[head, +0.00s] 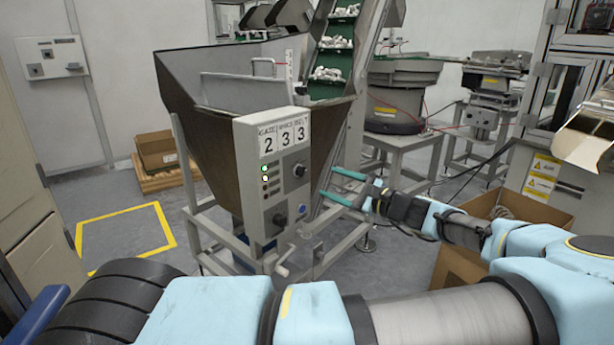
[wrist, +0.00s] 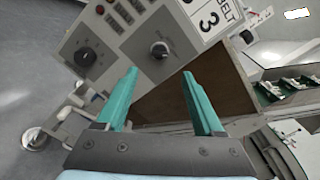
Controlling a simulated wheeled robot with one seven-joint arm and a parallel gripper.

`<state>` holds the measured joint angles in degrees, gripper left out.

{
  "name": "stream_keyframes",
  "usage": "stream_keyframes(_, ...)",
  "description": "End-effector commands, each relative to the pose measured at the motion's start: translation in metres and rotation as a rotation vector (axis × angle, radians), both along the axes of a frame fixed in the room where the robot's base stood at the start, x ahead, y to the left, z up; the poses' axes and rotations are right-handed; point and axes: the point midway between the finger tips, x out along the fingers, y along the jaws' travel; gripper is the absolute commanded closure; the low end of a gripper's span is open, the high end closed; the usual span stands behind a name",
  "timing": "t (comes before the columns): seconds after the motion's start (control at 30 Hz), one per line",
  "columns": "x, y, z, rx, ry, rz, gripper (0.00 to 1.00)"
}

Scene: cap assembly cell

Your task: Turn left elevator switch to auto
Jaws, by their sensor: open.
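A grey control panel (head: 247,152) on the hopper's front carries number labels, a column of indicator lights, and two black rotary knobs. The upper right knob (head: 299,170) also shows in the wrist view (wrist: 160,50), between and just beyond my fingertips. The lower knob (head: 279,219) also shows in the wrist view (wrist: 85,58), left of my fingers. I cannot read which knob is the left elevator switch or its auto mark. My gripper (head: 328,183) has teal fingers, open and empty, right of the panel; they also show in the wrist view (wrist: 159,74).
The brown metal hopper (head: 190,95) stands behind the panel, with an inclined conveyor (head: 335,55) holding white parts beside it. A cardboard box (head: 530,212) is below my arm. A yellow floor outline (head: 122,210) encloses clear floor at left.

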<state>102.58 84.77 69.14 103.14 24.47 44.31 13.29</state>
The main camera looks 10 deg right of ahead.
Motion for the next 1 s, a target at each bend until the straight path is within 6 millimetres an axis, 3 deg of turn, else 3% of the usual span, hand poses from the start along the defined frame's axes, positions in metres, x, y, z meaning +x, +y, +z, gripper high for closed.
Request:
stream_keyframes(0.2,0.033,0.029,0.001,0.001,0.0,0.005,0.31)
stream_keyframes(0.43,0.059,0.049,0.001,-0.001,-0.001,0.003,0.31)
stream_keyframes(0.87,0.067,0.056,0.0,-0.002,0.001,0.001,0.31)
stream_keyframes(1.0,0.067,0.056,0.0,-0.002,0.001,0.001,0.45)
